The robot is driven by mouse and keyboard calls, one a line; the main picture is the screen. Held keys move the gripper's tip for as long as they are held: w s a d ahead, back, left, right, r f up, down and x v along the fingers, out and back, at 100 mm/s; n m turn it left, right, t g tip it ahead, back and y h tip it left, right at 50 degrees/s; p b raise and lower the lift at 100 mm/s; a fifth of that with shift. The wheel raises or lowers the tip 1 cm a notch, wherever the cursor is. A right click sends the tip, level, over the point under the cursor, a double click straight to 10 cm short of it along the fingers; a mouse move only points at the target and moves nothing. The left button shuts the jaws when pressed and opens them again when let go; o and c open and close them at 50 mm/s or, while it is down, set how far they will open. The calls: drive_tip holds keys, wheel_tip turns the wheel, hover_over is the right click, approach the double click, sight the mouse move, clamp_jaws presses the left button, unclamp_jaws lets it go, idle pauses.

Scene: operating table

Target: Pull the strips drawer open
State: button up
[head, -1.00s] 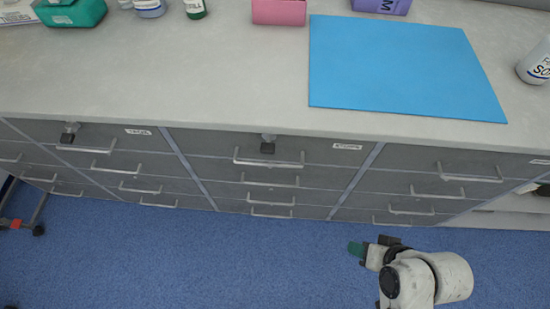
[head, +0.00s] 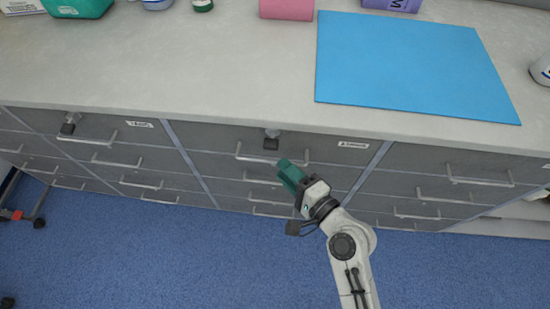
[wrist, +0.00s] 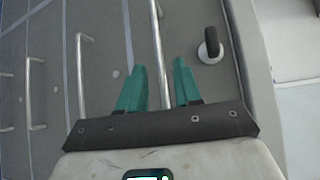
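The strips drawer (head: 320,151) is the grey top drawer of the middle column, with a small white label (head: 353,144) at its right. It looks shut. Its metal bar handle (head: 250,158) also shows in the wrist view (wrist: 157,45). My gripper (head: 287,166) is in front of the handle's right part, hiding some of it. In the wrist view its two green fingers (wrist: 159,82) stand apart, with the bar running between them in the picture. I cannot tell whether the fingertips reach past the bar or touch it.
A lock with a dark key (head: 272,139) sticks out above the handle; it also shows in the wrist view (wrist: 210,47). The counter (head: 200,60) overhangs above, with a blue mat (head: 410,65). Other handled drawers lie below and beside. The blue floor (head: 180,250) is clear in front.

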sight(275, 161)
drive_tip(key=shift+x, duration=2.45)
drive_tip(key=shift+c, duration=0.5)
clamp_jaws()
